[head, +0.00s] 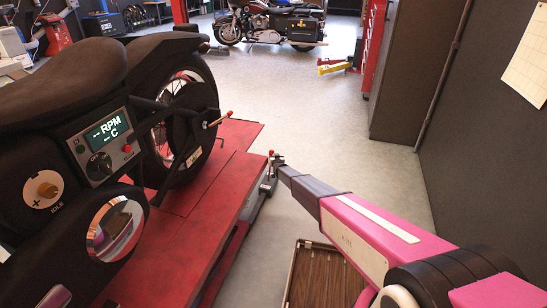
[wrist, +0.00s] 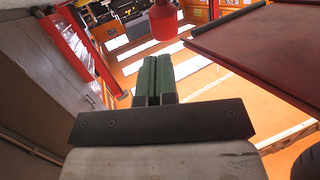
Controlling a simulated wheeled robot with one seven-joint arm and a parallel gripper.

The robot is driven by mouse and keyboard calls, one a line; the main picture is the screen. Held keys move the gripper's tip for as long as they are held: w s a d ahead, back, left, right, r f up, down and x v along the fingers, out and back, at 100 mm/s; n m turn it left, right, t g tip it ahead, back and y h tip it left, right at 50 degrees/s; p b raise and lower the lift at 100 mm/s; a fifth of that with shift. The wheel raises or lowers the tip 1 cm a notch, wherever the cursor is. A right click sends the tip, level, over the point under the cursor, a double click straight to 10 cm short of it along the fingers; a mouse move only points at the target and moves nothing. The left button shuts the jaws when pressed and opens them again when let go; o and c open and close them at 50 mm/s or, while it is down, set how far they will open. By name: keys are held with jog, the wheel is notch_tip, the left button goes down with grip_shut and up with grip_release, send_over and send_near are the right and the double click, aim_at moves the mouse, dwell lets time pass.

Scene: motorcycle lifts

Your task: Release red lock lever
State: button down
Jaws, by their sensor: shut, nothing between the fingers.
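A small red-tipped lever (head: 271,153) stands at the right edge of the red motorcycle lift (head: 215,200) in the head view. In the wrist view its red rounded knob (wrist: 163,20) shows large at the top, just beyond my fingertips. My gripper (head: 278,163) is at the end of my pink arm, right beside the lever. In the wrist view the green fingers of my gripper (wrist: 156,62) are pressed together with nothing between them. I cannot tell whether the fingertips touch the knob. The lever's lower part is partly hidden by my gripper.
A dark motorcycle (head: 80,80) with a control panel stands on the lift. A red-tipped rod (head: 228,114) sticks out by its wheel. A brown panel (head: 322,275) lies below my arm. Grey floor (head: 320,120) is clear ahead; a dark wall (head: 490,130) is at right.

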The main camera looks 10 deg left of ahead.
jog(key=v, duration=0.9)
jog(key=shift+s+r, duration=0.25)
jog(key=shift+r, duration=0.05)
jog(key=shift+a, duration=0.15)
jog(key=s+d+r+g+h, duration=0.1)
jog(key=s+d+r+g, duration=0.1)
jog(key=s+d+r, duration=0.55)
jog(key=s+d+r+m+g+h, duration=0.1)
jog(key=s+d+r+g+h, duration=0.2)
jog(key=d, duration=0.8)
jog(key=s+d+r+g, duration=0.2)
jog(key=s+d+r, duration=0.2)
jog(key=s+d, duration=0.45)
jog(key=s+d+r+m+g+h, duration=0.1)
jog(key=s+d+r+g, duration=0.2)
jog(key=s+d+r, duration=0.3)
jog(key=s+d+r+m+g+h, duration=0.1)
jog(key=s+d+r+g, duration=0.3)
jog(key=s+d, duration=0.9)
jog(key=s+r, duration=0.2)
jog(key=s, duration=0.5)
jog(key=shift+s+g, duration=0.25)
jog(key=shift+g, duration=0.05)
